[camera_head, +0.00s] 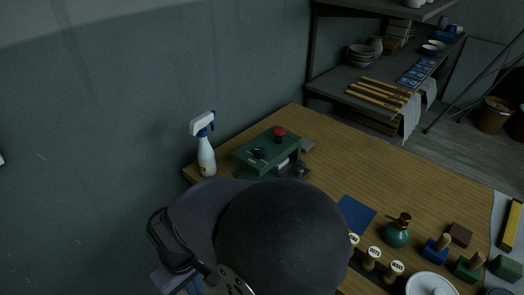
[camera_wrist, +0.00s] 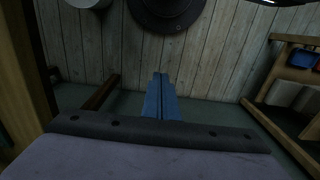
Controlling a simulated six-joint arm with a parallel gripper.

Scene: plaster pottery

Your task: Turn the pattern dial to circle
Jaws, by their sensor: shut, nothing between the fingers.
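A green machine (camera_head: 262,158) stands on the wooden table near its far left edge. A black knob (camera_head: 258,153) sits on its top at the left, and a red button (camera_head: 279,132) is at its back right. The knob may be the pattern dial; its markings are too small to read. My gripper (camera_wrist: 160,77) shows in the wrist view as two blue fingers shut together with nothing between them. It points at a plank surface, and the machine is not in that view. I cannot make out the fingers in the head view.
A spray bottle (camera_head: 206,145) stands left of the machine. A large dark dome blocks the table's near side. Right of it are a blue sheet (camera_head: 355,214), stamps (camera_head: 373,255) and a green bottle (camera_head: 397,232). A shelf (camera_head: 345,78) with bowls stands behind.

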